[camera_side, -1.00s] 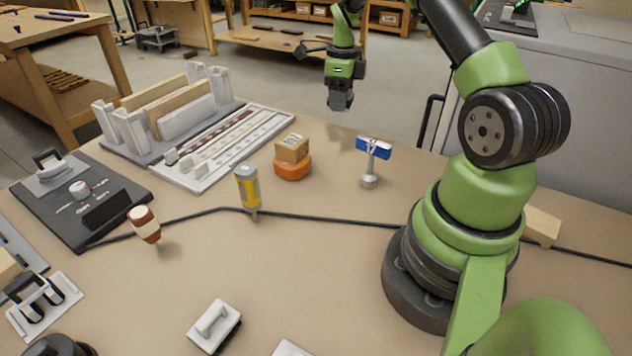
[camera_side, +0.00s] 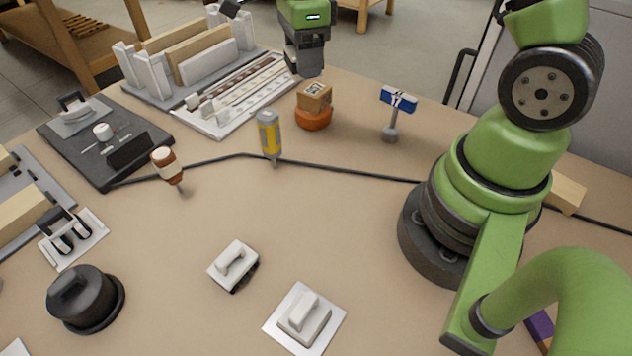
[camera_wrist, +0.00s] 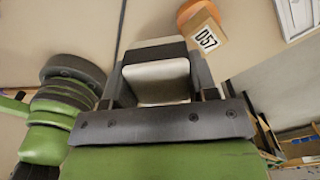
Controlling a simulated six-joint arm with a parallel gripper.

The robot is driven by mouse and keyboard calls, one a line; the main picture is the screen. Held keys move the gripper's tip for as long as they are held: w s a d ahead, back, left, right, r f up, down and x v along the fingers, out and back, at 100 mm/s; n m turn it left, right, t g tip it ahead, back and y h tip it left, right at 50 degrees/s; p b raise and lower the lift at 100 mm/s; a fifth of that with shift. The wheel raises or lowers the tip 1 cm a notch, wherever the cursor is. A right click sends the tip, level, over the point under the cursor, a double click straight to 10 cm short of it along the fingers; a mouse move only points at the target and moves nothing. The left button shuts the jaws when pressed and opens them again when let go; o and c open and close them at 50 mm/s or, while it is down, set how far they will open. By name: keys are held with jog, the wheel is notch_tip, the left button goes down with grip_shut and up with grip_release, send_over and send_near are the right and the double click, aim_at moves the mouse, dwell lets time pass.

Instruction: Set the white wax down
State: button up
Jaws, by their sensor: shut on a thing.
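My gripper (camera_side: 303,68) is over the far side of the bench, beyond the orange round base. It points down. In the wrist view my gripper (camera_wrist: 160,95) is shut on a pale white block with a dark band, which I take to be the white wax (camera_wrist: 158,72). In the side view the wax cannot be made out between the dark fingers. I cannot tell its height over the bench from these views.
A cardboard box (camera_side: 314,96) sits on an orange round base (camera_side: 313,119) close to my gripper. A long white slotted tray (camera_side: 225,127) lies to the left. A blue-headed stand (camera_side: 391,130) is to the right. Bare bench lies between.

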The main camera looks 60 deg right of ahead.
jog(key=s+a+n, duration=0.4)
jog(key=a, duration=0.4)
jog(key=n, duration=0.3)
send_over(316, 212)
notch_tip(316, 212, down, 4)
notch_tip(316, 212, down, 11)
jog(key=shift+f, duration=0.2)
jog(key=shift+f, duration=0.15)
jog(key=o, duration=0.9)
jog(key=shift+o, duration=0.2)
